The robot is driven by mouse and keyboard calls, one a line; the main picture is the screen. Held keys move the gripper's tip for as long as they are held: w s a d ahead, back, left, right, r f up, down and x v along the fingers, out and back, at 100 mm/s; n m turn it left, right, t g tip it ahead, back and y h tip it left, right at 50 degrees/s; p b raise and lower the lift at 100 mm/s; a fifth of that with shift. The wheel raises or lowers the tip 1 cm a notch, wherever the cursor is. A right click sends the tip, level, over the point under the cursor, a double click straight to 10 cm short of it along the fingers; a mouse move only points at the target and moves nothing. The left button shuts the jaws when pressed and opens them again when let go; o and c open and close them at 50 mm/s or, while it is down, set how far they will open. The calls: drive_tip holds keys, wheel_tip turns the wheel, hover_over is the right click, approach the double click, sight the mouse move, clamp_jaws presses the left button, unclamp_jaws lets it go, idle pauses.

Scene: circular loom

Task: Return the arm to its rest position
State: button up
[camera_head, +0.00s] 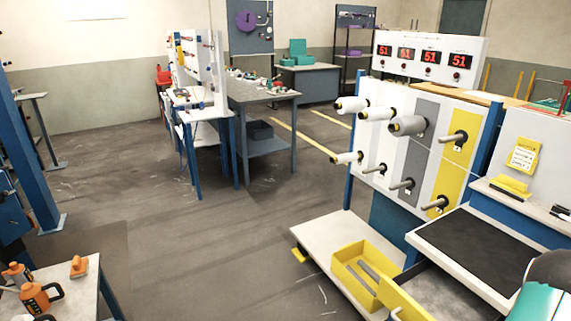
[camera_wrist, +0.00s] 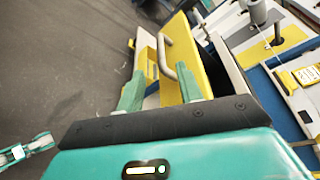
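In the wrist view the two green fingers of my gripper (camera_wrist: 160,80) stand apart, with nothing visibly clamped between them. Beyond the fingertips is a yellow panel (camera_wrist: 203,65) with a grey curved handle (camera_wrist: 166,58). The handle appears free of the fingers, but the exact gap cannot be told. In the head view only a teal and white part of my arm shows at the lower right corner; the gripper itself is not visible there.
A yellow bin (camera_head: 345,255) holding grey pieces sits on a low pale platform (camera_head: 312,232). A rack with spools (camera_head: 408,126) stands at right, beside a black-topped surface (camera_head: 480,250). A bench with orange containers (camera_head: 40,297) is at lower left. Open floor (camera_head: 190,240) lies between.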

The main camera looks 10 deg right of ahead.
drive_tip(key=w+a+r+n+g+y, duration=0.2)
drive_tip(key=a+r+n+g+y, duration=0.3)
drive_tip(key=a+r+n, duration=0.45)
drive_tip(key=w+a+r+n+g+y, duration=0.2)
drive_tip(key=a+r+n+g+y, duration=0.35)
drive_tip(key=a, duration=0.75)
drive_tip(key=s+a+r+n+h, duration=0.2)
drive_tip(key=s+r+n+h, duration=0.1)
drive_tip(key=r, duration=0.5)
drive_tip(key=s+a+r+n+h, duration=0.2)
drive_tip(key=r+n+h, duration=0.3)
drive_tip(key=r+h, duration=0.3)
drive_tip(key=shift+s+a+n, duration=0.3)
drive_tip(key=shift+s+n, duration=0.1)
drive_tip(key=shift+t+h, duration=0.25)
